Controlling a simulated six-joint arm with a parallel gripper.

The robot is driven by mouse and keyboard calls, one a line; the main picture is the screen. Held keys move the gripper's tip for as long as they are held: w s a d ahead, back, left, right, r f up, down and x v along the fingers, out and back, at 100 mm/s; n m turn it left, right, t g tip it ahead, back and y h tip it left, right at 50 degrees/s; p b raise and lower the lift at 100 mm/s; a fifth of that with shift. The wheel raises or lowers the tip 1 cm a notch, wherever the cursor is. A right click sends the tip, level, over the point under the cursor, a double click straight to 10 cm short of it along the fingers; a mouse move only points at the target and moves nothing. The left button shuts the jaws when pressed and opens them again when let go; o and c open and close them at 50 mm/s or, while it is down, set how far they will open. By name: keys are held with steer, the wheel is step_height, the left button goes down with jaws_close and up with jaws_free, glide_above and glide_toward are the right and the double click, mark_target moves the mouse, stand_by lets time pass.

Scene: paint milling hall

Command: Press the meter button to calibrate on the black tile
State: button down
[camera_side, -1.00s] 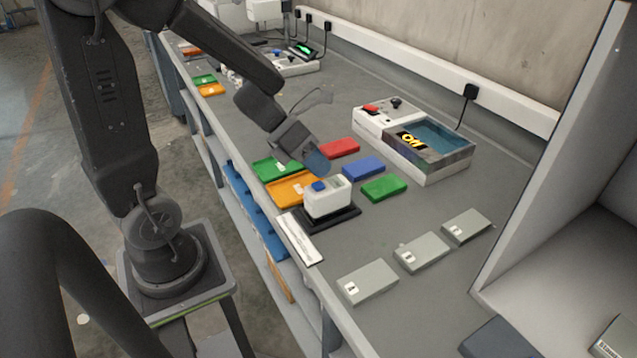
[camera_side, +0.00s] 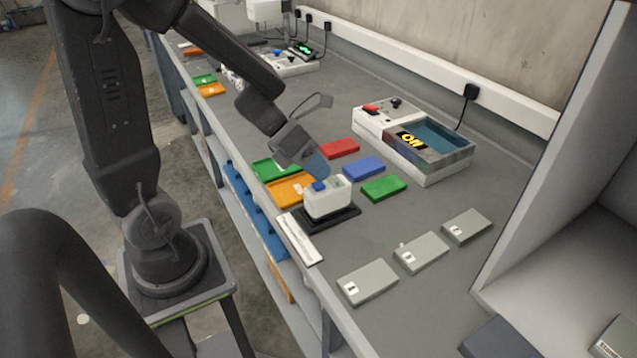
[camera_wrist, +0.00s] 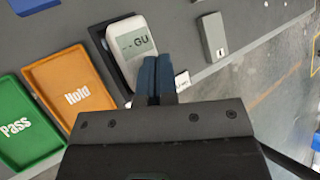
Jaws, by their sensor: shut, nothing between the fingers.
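The white meter (camera_side: 328,203) with a blue button (camera_side: 319,186) sits upright on the black tile (camera_side: 345,220) near the bench's front edge. In the wrist view the meter (camera_wrist: 131,27) shows "--GU" on its grey display (camera_wrist: 137,42), and the black tile (camera_wrist: 97,38) shows along its left side. My gripper (camera_side: 320,174) is shut and empty, with its blue fingers pointing down just above the button. In the wrist view the gripper (camera_wrist: 157,60) covers the button, and I cannot tell whether the fingertips touch it.
Green "Pass" (camera_wrist: 48,150) and orange "Hold" (camera_wrist: 97,97) trays lie beside the meter. Red (camera_side: 340,148), blue (camera_side: 363,167) and green (camera_side: 384,188) blocks lie behind. Grey panels (camera_side: 368,282) lie to the right, with bare bench between. A machine marked "ON" (camera_side: 440,172) stands farther back.

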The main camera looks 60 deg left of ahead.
steer(key=shift+f, duration=0.45)
stand_by(0.4)
stand_by(0.3)
steer(key=shift+r, duration=0.9)
steer(key=shift+r, duration=2.5)
